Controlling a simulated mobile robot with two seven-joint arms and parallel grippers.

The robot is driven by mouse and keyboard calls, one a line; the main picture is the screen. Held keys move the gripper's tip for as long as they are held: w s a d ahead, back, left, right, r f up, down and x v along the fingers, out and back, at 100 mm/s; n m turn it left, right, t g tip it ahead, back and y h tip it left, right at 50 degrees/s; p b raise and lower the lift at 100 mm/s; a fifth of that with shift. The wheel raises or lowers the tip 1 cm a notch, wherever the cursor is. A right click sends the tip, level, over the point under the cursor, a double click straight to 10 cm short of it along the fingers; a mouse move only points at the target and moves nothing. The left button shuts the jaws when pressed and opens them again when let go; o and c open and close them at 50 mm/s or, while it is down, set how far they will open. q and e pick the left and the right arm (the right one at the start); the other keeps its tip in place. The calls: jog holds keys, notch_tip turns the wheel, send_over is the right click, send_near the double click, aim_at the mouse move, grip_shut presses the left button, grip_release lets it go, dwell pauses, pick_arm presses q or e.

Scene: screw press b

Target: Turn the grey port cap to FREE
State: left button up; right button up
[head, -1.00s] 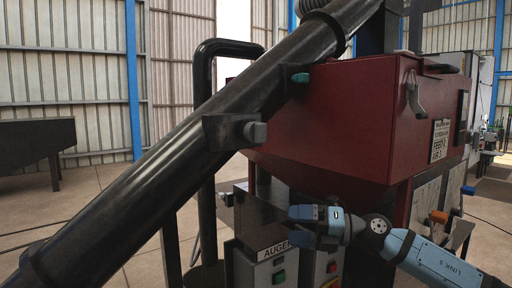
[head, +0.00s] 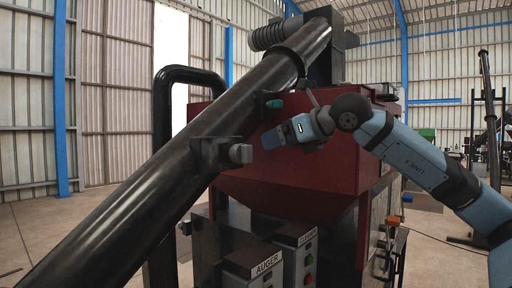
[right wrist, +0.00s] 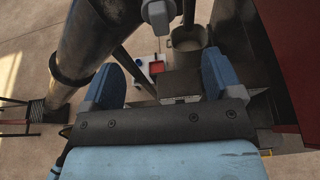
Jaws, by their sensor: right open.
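The grey port cap (head: 240,153) sticks out from a dark block on the side of the sloping black tube (head: 150,182). It also shows at the top middle of the right wrist view (right wrist: 157,14). My right gripper (head: 270,139) is just right of the cap and slightly higher in the head view, apart from it. In the right wrist view its two blue fingers (right wrist: 160,75) are spread with nothing between them, and the cap lies beyond them. No FREE marking is readable. My left gripper is not in view.
A teal knob (head: 274,104) sits higher on the tube, near my right gripper. The dark red hopper (head: 290,185) stands behind the gripper. AUGER (head: 265,264) and second control boxes (head: 297,236) are below. A bucket (right wrist: 188,38) stands below in the wrist view.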

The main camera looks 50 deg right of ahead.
aim_at(250, 153)
jog(key=p+x, duration=0.2)
jog(key=x, duration=0.1)
jog(key=p+x, duration=0.1)
jog(key=shift+w+r, duration=0.2)
jog(key=shift+w, duration=0.15)
jog(key=p+x, duration=0.1)
jog(key=x, duration=0.2)
jog(key=p+x, duration=0.2)
jog(key=x, duration=0.2)
jog(key=shift+a+f, duration=0.1)
jog(key=shift+f, duration=0.2)
jog(key=shift+w+a+f, duration=0.1)
jog(key=shift+w+f, duration=0.2)
jog(key=shift+w, duration=0.35)
jog(key=shift+c, duration=0.7)
jog(key=c, duration=0.9)
